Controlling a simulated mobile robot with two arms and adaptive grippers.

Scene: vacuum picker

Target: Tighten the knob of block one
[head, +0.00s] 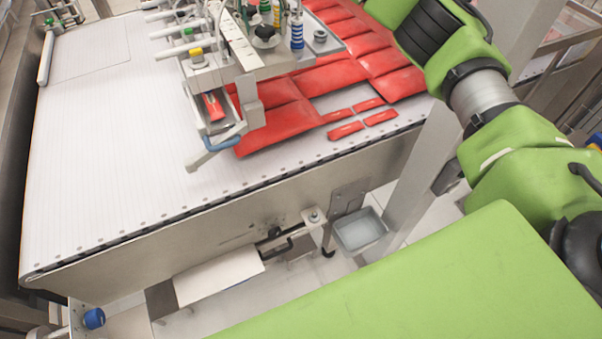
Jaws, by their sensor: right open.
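The vacuum picker (225,68) stands over the belt at top centre. Its blocks carry several knobs and fittings: a dark round knob (265,37), a yellow-topped fitting (196,56) and a blue cylinder (297,33). I cannot tell which of these belongs to block one, or how tight any knob is. My right arm, green and grey, crosses the right side and leaves through the top edge. I see no fingertips of my right gripper. My left gripper and left arm do not show.
Red packets (282,121) lie on the white belt (110,140), beside and partly behind the picker. A lever with a blue grip (222,141) sticks out at the picker's front. A grey tray (359,231) hangs below the belt edge. The belt's left part is clear.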

